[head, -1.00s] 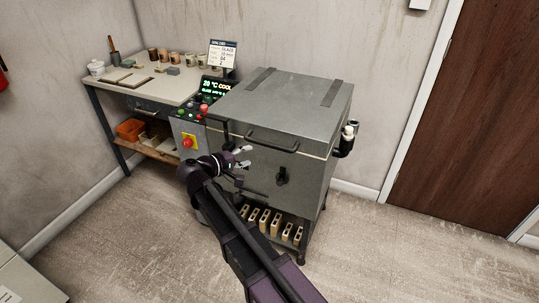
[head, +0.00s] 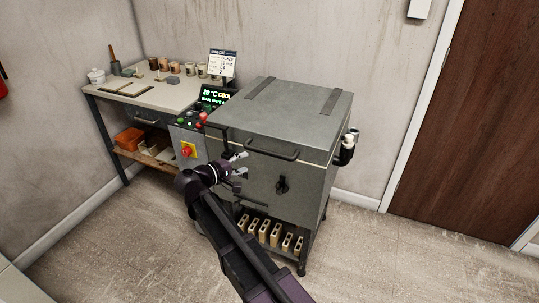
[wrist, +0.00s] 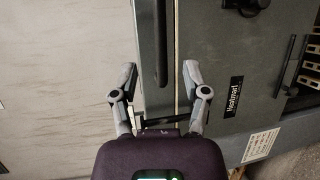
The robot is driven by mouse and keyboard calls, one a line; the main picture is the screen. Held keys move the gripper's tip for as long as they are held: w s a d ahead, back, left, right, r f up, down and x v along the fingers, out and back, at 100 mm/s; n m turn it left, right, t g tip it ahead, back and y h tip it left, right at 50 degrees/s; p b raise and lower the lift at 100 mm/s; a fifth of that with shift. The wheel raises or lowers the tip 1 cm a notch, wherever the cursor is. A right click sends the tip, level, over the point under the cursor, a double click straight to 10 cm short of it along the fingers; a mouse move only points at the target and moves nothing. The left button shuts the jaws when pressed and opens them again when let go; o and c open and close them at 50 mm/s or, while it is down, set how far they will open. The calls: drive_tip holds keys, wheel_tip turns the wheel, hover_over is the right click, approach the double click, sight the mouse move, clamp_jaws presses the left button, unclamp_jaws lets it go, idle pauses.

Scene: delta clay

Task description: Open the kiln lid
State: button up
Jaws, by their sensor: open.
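The grey kiln lid (head: 290,103) lies shut on the kiln body (head: 270,182), with two dark straps across its top. The dark lid handle (head: 272,153) runs along the lid's front edge and also shows in the wrist view (wrist: 161,40). My gripper (head: 241,163) is open and empty, near the left end of the handle. In the wrist view my gripper (wrist: 159,73) has its fingers on either side of the handle's line, with gaps on both sides. I cannot tell the depth between them.
A control panel (head: 187,135) with a red stop button and lit display stands left of the kiln. A workbench (head: 137,94) with pots is behind it. Shelf posts (head: 264,232) stand under the kiln. Floor in front is clear, and a brown door (head: 470,110) is at right.

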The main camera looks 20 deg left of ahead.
sight(267, 154)
drive_tip(key=b+x, duration=0.2)
drive_tip(key=x, duration=0.9)
drive_tip(key=shift+w+d, duration=0.15)
drive_tip(key=shift+w, duration=0.1)
clamp_jaws()
